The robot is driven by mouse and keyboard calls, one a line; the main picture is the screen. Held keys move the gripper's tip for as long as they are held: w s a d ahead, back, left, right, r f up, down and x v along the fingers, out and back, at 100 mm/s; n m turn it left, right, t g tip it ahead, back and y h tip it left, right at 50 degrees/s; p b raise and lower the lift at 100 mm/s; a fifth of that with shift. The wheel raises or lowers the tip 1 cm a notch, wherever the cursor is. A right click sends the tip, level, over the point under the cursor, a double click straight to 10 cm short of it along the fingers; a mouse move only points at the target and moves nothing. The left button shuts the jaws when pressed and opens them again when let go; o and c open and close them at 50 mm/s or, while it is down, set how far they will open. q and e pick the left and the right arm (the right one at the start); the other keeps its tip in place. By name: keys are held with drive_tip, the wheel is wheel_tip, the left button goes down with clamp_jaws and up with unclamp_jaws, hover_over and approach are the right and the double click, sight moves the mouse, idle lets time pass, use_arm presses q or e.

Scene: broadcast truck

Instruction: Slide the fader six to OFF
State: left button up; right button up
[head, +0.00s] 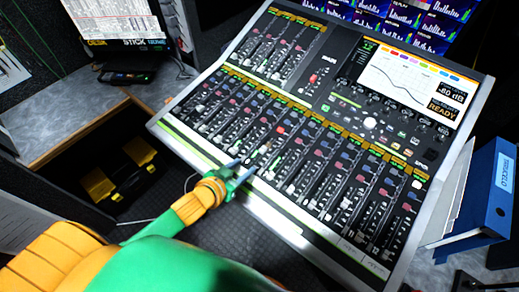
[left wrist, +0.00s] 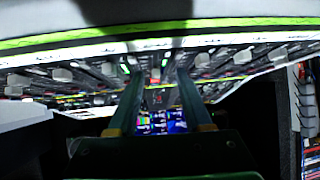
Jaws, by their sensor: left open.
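The mixing console (head: 327,122) lies tilted across the head view, with rows of faders and knobs and a screen at its upper right. My right gripper is not in view.
A blue binder (head: 492,195) stands to the right of the console. A black and yellow toolbox (head: 115,180) sits in the recess at the left. A grey worktop (head: 60,110) is beyond it. Monitors with coloured bars (head: 425,18) are at the top.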

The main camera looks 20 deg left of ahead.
sight(262, 149)
use_arm(q)
drive_tip(key=shift+w+d+r+m+t+h, duration=0.15)
drive_tip(key=shift+w+r+m+t+h, duration=0.2)
drive_tip(key=shift+w+h, duration=0.25)
drive_tip(key=shift+w+d+r+m+t+h, duration=0.15)
drive_tip(key=shift+w+r+m+t+h, duration=0.15)
drive_tip(key=shift+w+h, duration=0.25)
drive_tip(key=x, duration=0.7)
drive_tip(key=shift+r+b, duration=0.1)
drive_tip(key=shift+b, duration=0.25)
drive_tip(key=shift+s, duration=0.15)
clamp_jaws()
